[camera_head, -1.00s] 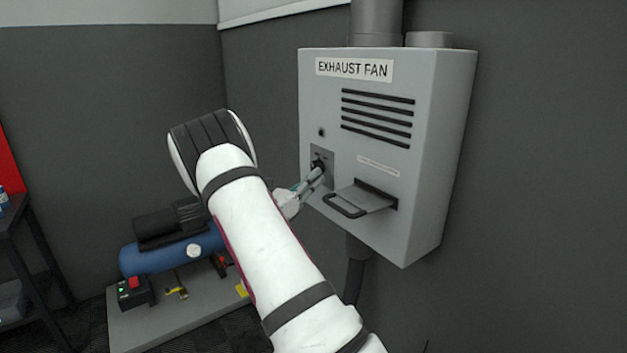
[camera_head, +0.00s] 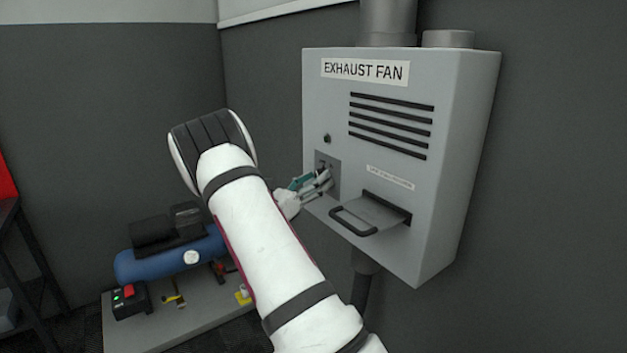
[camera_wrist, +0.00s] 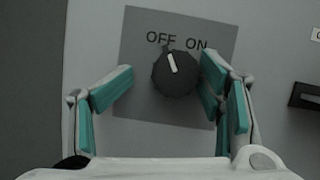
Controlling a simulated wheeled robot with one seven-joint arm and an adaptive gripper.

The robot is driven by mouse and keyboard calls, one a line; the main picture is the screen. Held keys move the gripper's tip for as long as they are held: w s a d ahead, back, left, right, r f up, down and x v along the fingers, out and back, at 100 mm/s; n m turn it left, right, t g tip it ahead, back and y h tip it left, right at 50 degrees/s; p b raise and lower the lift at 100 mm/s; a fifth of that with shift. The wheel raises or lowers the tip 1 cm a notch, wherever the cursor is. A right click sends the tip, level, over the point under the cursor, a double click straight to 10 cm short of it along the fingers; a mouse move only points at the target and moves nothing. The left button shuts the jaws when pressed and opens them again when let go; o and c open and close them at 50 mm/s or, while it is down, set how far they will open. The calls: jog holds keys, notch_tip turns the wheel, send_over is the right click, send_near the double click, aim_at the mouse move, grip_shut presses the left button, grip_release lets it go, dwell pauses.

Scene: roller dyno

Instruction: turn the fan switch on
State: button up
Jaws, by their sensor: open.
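The fan switch is a round black knob (camera_wrist: 176,73) with a white pointer line, on a grey plate (camera_wrist: 135,40) marked OFF and ON. The pointer aims up and slightly left, towards OFF. My gripper (camera_wrist: 170,76) is open in front of the knob, with teal-padded fingers on either side of it. The right fingers are close to the knob; the left finger stands farther off. Contact cannot be told. In the head view my gripper (camera_head: 312,182) is at the switch plate (camera_head: 334,160) and partly hides it and the knob.
The grey EXHAUST FAN box (camera_head: 440,170) hangs on the wall, with a handled shelf (camera_head: 372,215) sticking out right of and below the switch. A small black button (camera_head: 327,139) is above the plate.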

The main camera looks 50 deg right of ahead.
jog(key=b+v, duration=0.2)
jog(key=v, duration=1.3)
jog(key=shift+w+a, duration=0.2)
jog(key=shift+a, duration=0.05)
dwell(1.2)
jog(key=shift+f, duration=0.15)
jog(key=shift+a, duration=0.1)
jog(key=v, duration=1.1)
jog(key=shift+a+f, duration=0.2)
jog(key=shift+a, duration=0.1)
jog(key=shift+w, duration=0.15)
